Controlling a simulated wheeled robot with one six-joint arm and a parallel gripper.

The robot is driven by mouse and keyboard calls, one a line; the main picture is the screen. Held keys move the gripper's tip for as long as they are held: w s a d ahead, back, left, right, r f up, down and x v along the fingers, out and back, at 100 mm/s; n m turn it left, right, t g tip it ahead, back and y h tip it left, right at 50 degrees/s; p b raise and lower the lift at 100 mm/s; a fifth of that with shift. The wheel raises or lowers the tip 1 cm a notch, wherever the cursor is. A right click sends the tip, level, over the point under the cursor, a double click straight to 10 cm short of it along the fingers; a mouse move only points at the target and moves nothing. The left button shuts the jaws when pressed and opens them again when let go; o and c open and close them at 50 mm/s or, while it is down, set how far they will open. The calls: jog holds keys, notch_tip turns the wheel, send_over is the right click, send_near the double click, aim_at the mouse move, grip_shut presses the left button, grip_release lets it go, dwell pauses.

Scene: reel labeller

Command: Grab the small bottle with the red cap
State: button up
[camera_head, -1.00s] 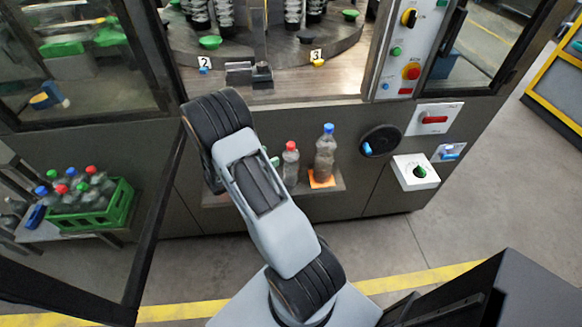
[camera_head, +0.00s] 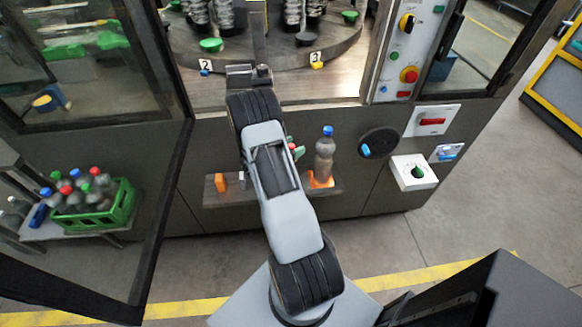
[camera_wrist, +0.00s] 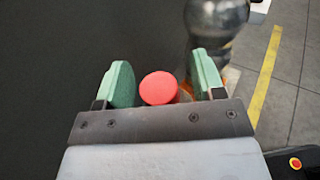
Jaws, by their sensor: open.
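The small bottle's red cap (camera_wrist: 159,88) shows in the wrist view between the two green fingers of my open gripper (camera_wrist: 162,85). A gap shows on the right of the cap and a smaller one on the left. The bottle's body is hidden below the cap. In the head view my arm covers most of this bottle, and only a bit of its red cap (camera_head: 291,146) shows beside the arm. A green fingertip of my gripper (camera_head: 299,152) shows just right of it.
A larger bottle with a blue cap (camera_head: 325,155) stands close on the right, on an orange pad (camera_head: 320,181) on the shelf (camera_head: 335,187). An orange block (camera_head: 220,182) lies at the shelf's left. A green crate (camera_head: 118,205) of bottles stands at left. A black handwheel (camera_head: 379,143) is at right.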

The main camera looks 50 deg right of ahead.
jog(key=shift+d+f, duration=0.1)
jog(key=shift+d, duration=0.25)
grip_shut()
dwell(0.4)
